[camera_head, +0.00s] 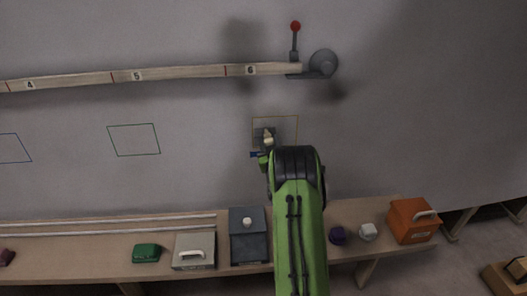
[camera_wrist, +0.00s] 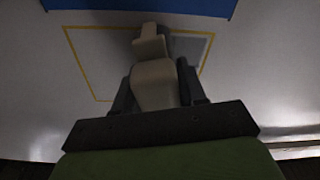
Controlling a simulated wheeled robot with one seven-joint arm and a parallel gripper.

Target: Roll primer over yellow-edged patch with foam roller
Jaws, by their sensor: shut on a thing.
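The yellow-edged patch (camera_head: 288,124) is a thin yellow outline on the grey hull wall, right of centre in the head view. It also shows in the wrist view (camera_wrist: 100,70), with a greyer area inside its right part. My gripper (camera_wrist: 155,88) is shut on a beige handle (camera_wrist: 154,78), seen between its dark fingers. A wide blue piece (camera_wrist: 140,5) crosses the top of the wrist view; it may be the roller's foam. In the head view my gripper (camera_head: 266,154) is at the patch's lower left, partly hidden by my arm. Contact with the wall cannot be told.
A green-outlined patch (camera_head: 134,140) and a blue-outlined one (camera_head: 12,148) lie left. A numbered batten (camera_head: 180,73) runs above, ending at a red-knobbed lever (camera_head: 295,27). The bench (camera_head: 110,268) below holds several items, including an orange box (camera_head: 412,221).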

